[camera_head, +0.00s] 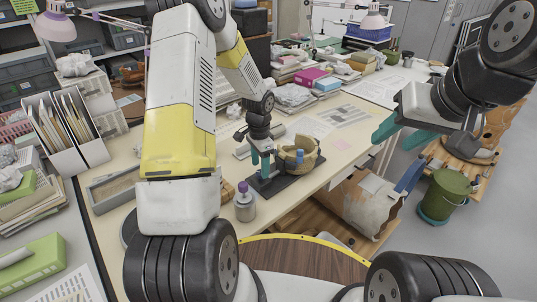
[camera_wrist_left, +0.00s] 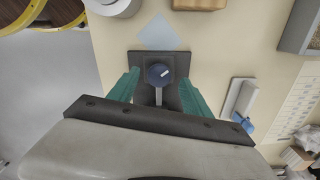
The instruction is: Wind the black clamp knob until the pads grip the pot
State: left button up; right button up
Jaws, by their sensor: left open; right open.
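The tan pot (camera_head: 303,160), with a broken uneven rim, sits on the black clamp base (camera_head: 272,186) on the table. Small blue parts show against the pot; I cannot tell whether they are pads touching it. My left gripper (camera_head: 262,166) points down over the base's left end, beside the pot. In the left wrist view the black knob (camera_wrist_left: 158,74) with a white mark lies between the open teal fingers of the left gripper (camera_wrist_left: 158,90), with gaps at both sides. My right gripper (camera_head: 390,143) is open and empty, off the table's right edge.
A jar with a purple cap (camera_head: 245,203) stands close to the left gripper, near the table's front edge. A grey tray (camera_head: 112,190) lies at left. Papers (camera_head: 340,116) and books lie behind the pot. A green bucket (camera_head: 447,192) stands at right.

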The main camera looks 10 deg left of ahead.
pick_arm(q)
notch_tip(320, 180, up, 6)
jog(key=shift+f, duration=0.1)
dwell(0.4)
notch_tip(320, 180, up, 11)
jog(key=n+t, duration=0.2)
send_over(260, 172)
jog(key=s, duration=0.4)
jog(key=s+d+r+n+t+h, duration=0.1)
jog(key=s+r+n+t, duration=0.1)
jog(key=s+r, duration=0.5)
jog(key=s+d+r+n+t+h, duration=0.1)
jog(key=s+r+n, duration=0.4)
jog(key=s, duration=0.8)
notch_tip(260, 172, up, 4)
jog(key=shift+s+d+f+t, duration=0.15)
jog(key=shift+d+f+t, duration=0.15)
jog(key=shift+t, duration=0.3)
